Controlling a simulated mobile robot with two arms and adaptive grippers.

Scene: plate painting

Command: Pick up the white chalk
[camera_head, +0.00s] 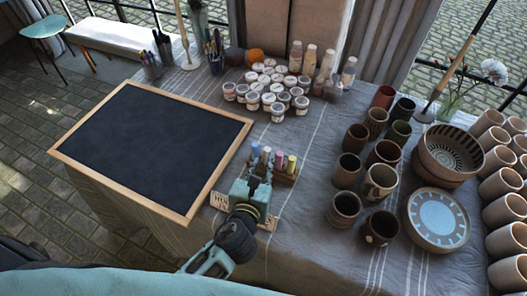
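A small wooden chalk holder (284,180) stands on the table in front of the right end of the blackboard. Short chalks stand upright in it: a blue one (255,149), a pale, whitish one (266,154), a pink one (279,158) and a yellow one (291,163). My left gripper (258,172) is at the holder's left part, in front of the blue and pale chalks, and hides their lower ends. I cannot tell whether its fingers touch a chalk or how far apart they are. My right gripper is not in view.
A wood-framed blackboard (150,140) lies on the left of the cloth-covered table (300,235). Paint jars (278,111) stand behind the holder. Brown cups (345,207), a bowl (448,150) and a blue-centred plate (437,219) crowd the right. A small sign (219,201) is beside the gripper.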

